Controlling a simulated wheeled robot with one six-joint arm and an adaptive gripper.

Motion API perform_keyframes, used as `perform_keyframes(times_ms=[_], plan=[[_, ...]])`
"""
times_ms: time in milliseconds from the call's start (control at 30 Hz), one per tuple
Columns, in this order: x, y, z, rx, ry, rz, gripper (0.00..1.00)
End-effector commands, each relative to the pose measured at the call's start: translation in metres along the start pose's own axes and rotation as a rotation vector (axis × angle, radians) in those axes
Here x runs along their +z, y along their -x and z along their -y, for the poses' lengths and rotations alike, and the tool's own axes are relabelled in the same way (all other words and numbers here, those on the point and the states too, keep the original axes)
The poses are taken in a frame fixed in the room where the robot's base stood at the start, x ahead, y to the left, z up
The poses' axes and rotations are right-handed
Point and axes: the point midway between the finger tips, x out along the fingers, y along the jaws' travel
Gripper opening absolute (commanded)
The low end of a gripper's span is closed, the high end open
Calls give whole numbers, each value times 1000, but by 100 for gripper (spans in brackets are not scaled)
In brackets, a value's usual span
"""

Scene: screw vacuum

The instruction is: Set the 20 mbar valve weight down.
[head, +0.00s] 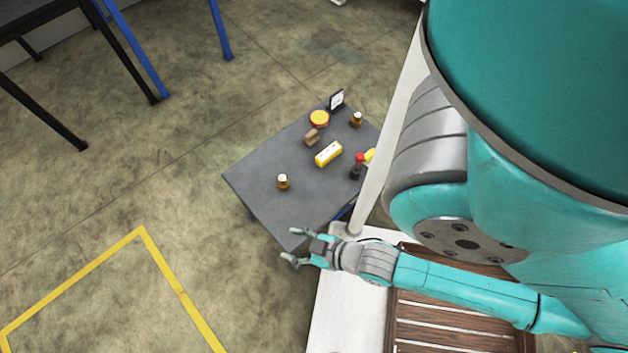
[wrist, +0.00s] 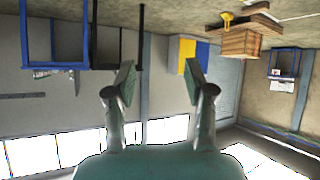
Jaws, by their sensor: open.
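My gripper (head: 291,245) is open and empty beside the near corner of the grey table (head: 255,182). In the wrist view my gripper (wrist: 161,86) shows its two fingers wide apart with nothing between them. One small brass-coloured piece with a pale top (head: 283,183) stands alone on the near left part of the table, apart from my gripper. A similar brass-coloured piece (head: 356,120) stands at the far right of the table. Their markings are too small to read, so I cannot tell which is the 20 mbar valve weight.
The table also holds a yellow block (head: 328,153), a brown block (head: 312,137), an orange-topped round tin (head: 319,118), a small sign (head: 336,99), a black piece (head: 356,172) and a red-and-yellow item (head: 366,157). The table's near left part is mostly clear.

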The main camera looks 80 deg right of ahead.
Motion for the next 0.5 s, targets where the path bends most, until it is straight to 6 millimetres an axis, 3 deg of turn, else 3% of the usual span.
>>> perform_keyframes(times_ms=[100,233,400,500], plan=[[-24,43,8,-49,2,-95,54],[-53,83,12,-98,-5,-195,54],[-80,116,14,-142,-15,-281,54],[-88,124,14,-153,-19,-304,54]])
